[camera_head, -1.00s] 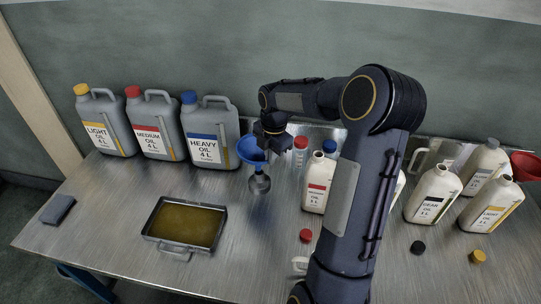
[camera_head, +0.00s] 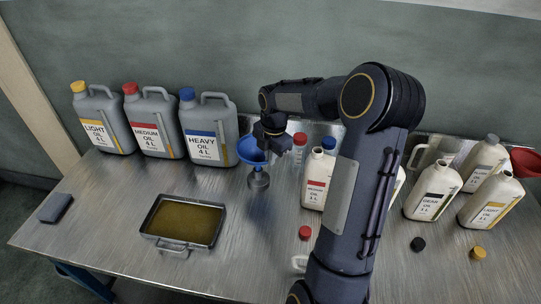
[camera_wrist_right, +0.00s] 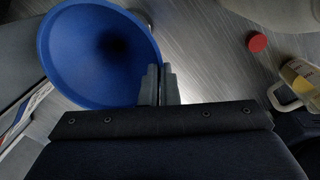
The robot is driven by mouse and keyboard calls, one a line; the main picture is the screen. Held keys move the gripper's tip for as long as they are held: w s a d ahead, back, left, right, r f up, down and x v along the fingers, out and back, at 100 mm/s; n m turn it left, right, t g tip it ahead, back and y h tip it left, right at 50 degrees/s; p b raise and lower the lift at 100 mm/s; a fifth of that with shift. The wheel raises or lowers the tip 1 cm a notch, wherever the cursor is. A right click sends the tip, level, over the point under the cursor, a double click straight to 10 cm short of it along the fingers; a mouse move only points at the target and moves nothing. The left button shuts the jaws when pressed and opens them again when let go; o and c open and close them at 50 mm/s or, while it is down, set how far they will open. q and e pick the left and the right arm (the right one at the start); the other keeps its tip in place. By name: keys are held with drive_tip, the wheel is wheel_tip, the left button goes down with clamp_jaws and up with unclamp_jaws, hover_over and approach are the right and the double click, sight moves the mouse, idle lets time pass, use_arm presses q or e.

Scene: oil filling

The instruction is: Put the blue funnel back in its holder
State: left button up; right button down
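The blue funnel (camera_head: 251,149) is beside the blue-labelled heavy oil canister, wide mouth up and slightly tilted. My right gripper (camera_head: 273,148) is at the funnel's right rim. In the right wrist view the two fingers (camera_wrist_right: 159,85) are nearly together at the edge of the funnel (camera_wrist_right: 100,50), apparently pinching its rim. My left gripper is not in view.
Grey oil canisters (camera_head: 208,133) stand close on the left. A metal tray of oil (camera_head: 183,222) lies in front. White bottles (camera_head: 433,192), loose caps (camera_head: 305,232) and a red funnel (camera_head: 526,162) are on the right. The table's left front is mostly clear.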

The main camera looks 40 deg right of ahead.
drive_tip(key=shift+f+b, duration=0.3)
drive_tip(key=shift+f, duration=0.3)
drive_tip(key=shift+f+b, duration=0.4)
drive_tip(key=shift+f, duration=0.2)
drive_tip(key=c, duration=1.6)
unclamp_jaws()
wheel_tip(320, 180, up, 8)
drive_tip(key=p, duration=0.6)
drive_tip(key=shift+s+f, duration=0.15)
drive_tip(key=shift+s, duration=0.25)
